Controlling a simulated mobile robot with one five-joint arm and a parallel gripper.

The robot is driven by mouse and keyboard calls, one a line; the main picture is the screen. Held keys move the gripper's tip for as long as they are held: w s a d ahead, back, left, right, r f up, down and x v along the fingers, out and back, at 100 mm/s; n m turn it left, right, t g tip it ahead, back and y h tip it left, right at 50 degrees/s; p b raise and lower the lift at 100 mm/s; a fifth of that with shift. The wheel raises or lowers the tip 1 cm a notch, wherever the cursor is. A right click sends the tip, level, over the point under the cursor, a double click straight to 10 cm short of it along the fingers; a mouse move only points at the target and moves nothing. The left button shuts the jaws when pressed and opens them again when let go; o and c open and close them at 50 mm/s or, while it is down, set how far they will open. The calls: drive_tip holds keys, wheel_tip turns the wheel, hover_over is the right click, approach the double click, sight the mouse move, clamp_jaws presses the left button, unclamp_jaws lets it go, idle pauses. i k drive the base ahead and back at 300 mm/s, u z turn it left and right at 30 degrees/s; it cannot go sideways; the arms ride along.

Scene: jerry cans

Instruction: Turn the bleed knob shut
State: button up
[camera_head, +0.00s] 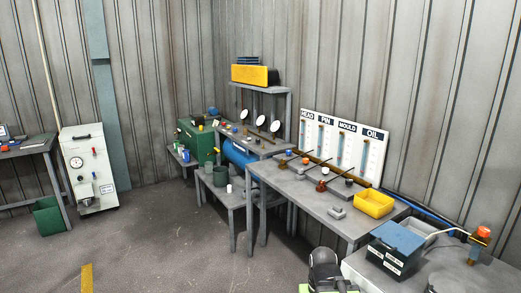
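I cannot tell for certain which part is the bleed knob. Several small knobs stand along the brown pipe rows on the grey bench, among them a red-brown knob (321,186) and a dark knob (348,181). Behind them is a white gauge board (344,147) lettered HEAD, PIN, MOULD, OIL. A bench further back carries three round white dials (260,120) and small coloured knobs, with a blue tank (239,155) below. A dark rounded part of what looks like my arm shows at the bottom centre. My gripper's fingers cannot be made out.
A yellow bin (373,204) and a small grey block (337,213) sit on the bench. A dark blue-topped box (396,249) stands on the nearer table. A white cabinet (89,168) stands at left beside a green bin (48,217). The floor between is mostly clear.

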sight(483, 232)
drive_tip(key=z, duration=1.4)
